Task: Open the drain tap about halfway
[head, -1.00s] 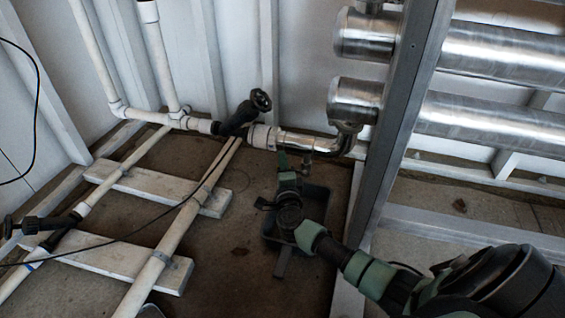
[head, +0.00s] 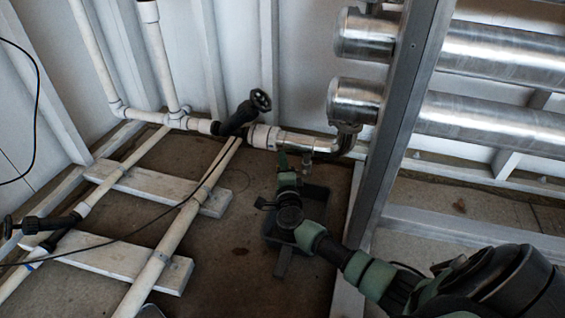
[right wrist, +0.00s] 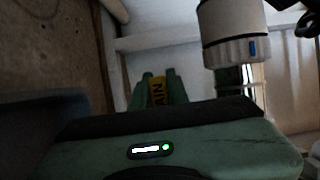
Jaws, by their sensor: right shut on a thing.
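My right gripper (head: 283,160) is below the steel pipe section (head: 315,144), to the left of a small fitting (head: 308,160) that hangs from it. In the right wrist view, my right gripper's green fingers (right wrist: 160,88) are shut on a yellow piece (right wrist: 158,93) with the letters "AIN" showing, which looks like the drain tap's handle. The fingers and the gripper body hide most of the tap, so I cannot tell how far it is turned. My left gripper is not in view.
A dark tray (head: 316,204) stands on the floor under my right gripper. A black handwheel valve (head: 240,113) sits on the white pipe to the left. A grey metal post (head: 402,110) rises to the right, beside large steel cylinders (head: 490,120).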

